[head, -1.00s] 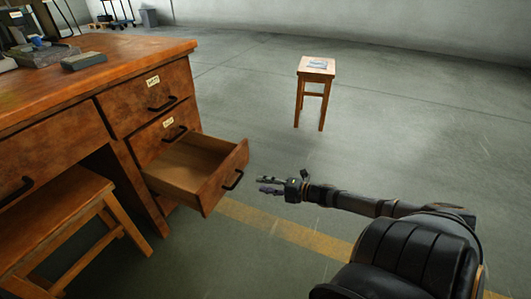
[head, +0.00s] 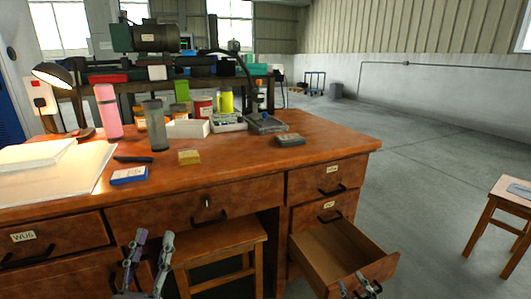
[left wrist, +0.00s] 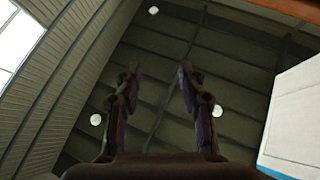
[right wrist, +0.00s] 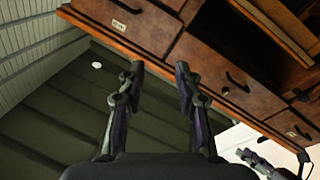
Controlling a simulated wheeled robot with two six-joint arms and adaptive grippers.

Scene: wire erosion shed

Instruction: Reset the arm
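My left gripper (head: 154,240) stands upright in front of the wooden desk (head: 240,165), at the bottom of the head view. Its two fingers are apart with nothing between them, as the left wrist view (left wrist: 158,75) also shows. My right gripper (head: 360,284) is at the bottom edge of the head view, by the front of the pulled-out drawer (head: 335,250). I cannot tell whether it touches the drawer. In the right wrist view (right wrist: 160,75) its fingers are apart and empty, with the desk's drawers beyond, seen upside down.
A wooden stool (head: 225,238) stands under the desk. A small stool (head: 508,195) with a flat grey item is at the right. Floor between drawer and small stool is clear.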

